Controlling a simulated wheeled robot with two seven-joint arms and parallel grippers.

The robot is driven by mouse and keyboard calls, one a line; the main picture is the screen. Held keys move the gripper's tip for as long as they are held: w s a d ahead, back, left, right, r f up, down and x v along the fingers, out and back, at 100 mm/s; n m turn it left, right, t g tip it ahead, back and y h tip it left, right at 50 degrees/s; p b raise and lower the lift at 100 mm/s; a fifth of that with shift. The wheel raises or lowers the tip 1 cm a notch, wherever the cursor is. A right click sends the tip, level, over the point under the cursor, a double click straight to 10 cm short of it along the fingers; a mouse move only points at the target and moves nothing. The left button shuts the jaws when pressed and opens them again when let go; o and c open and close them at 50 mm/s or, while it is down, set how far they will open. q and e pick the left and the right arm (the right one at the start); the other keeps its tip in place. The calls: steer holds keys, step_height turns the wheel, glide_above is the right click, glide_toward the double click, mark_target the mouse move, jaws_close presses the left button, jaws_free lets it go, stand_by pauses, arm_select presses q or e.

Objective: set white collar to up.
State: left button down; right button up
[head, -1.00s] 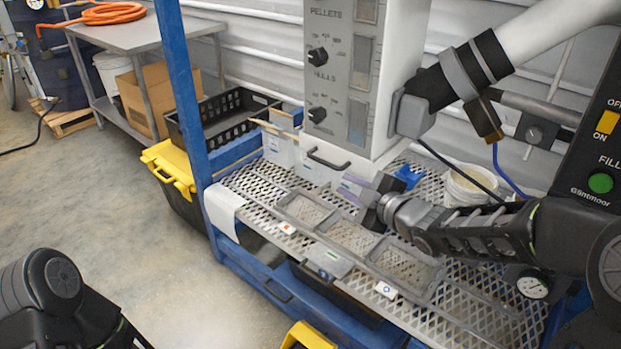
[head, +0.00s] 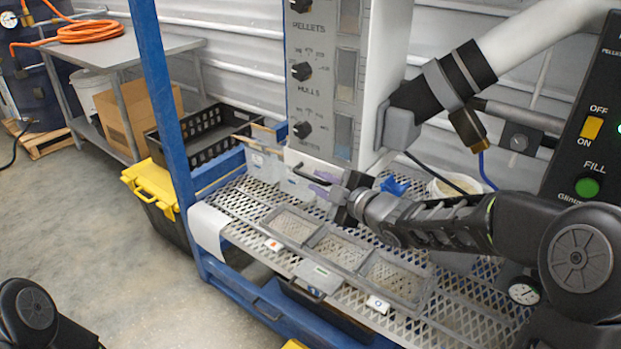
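A white band with a dark bar handle (head: 308,176) runs around the foot of the tall dispenser column; it appears to be the white collar (head: 296,161). It sits low, just above the mesh deck. My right gripper (head: 322,184) comes in from the right at the handle's right end. Its two lavender fingertips show apart, one above the other, beside the handle. I cannot tell whether they touch the handle. My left gripper is out of view; only part of my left arm shows at the lower left.
The dispenser column (head: 320,75) has several black knobs. A blue post (head: 165,110) stands left. White bins (head: 264,166) and a white bucket (head: 452,187) flank the column.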

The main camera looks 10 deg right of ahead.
mark_target(315, 180)
steer(key=x, duration=0.4)
steer(key=shift+w, duration=0.1)
steer(key=shift+c, duration=0.6)
jaws_close()
stand_by(0.8)
